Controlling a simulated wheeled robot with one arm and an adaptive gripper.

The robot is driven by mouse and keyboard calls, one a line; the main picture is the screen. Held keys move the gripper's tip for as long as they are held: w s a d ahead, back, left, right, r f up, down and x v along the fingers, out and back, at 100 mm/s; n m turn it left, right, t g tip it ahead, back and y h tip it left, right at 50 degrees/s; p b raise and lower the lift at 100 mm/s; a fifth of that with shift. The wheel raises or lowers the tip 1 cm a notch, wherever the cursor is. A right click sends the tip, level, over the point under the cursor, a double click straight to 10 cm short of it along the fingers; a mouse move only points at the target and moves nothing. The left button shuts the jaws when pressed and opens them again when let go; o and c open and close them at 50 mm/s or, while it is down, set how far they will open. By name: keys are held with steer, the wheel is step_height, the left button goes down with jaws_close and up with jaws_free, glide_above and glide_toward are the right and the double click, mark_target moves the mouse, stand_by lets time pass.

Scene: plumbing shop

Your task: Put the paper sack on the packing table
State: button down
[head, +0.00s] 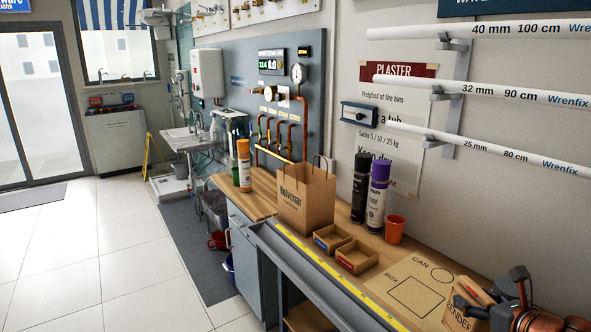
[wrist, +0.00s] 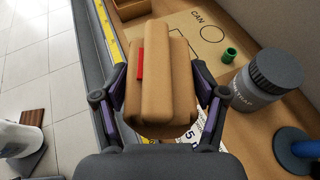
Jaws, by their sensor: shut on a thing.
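The brown paper sack, marked RENDER (head: 458,318), shows at the bottom right of the head view. In the wrist view the sack (wrist: 158,75) fills the middle, with a red patch on its left side. My gripper (head: 508,300) is shut on it, with a dark finger on each side in the wrist view (wrist: 161,92). The packing table (head: 379,252) has a wooden top with CAN and BOX outlines drawn on it. The sack is over the near end of the top, close to those outlines. I cannot tell whether its underside touches the table.
A paper carrier bag (head: 305,197), two small cardboard trays (head: 356,255), dark and purple tubes (head: 377,197) and an orange cup (head: 395,229) stand farther along. A grey jar (wrist: 262,82) and green cap (wrist: 229,55) are right of the sack. A yellow ruler (head: 330,275) lines the front edge.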

mark_target(469, 280)
step_height(469, 280, up, 4)
steer(key=shift+r+p, duration=0.2)
steer(key=shift+p, duration=1)
steer(key=w+a+n+y+b, duration=0.1)
steer(key=w+a+b, duration=0.1)
steer(key=w+a, duration=0.7)
steer(key=w+a+f+b, duration=0.1)
steer(key=w+a+b, duration=0.2)
steer(key=w+a, duration=0.6)
steer(key=shift+a+f+n+y, duration=0.2)
steer(key=shift+a+n+y, duration=0.2)
steer(key=shift+a, duration=2.55)
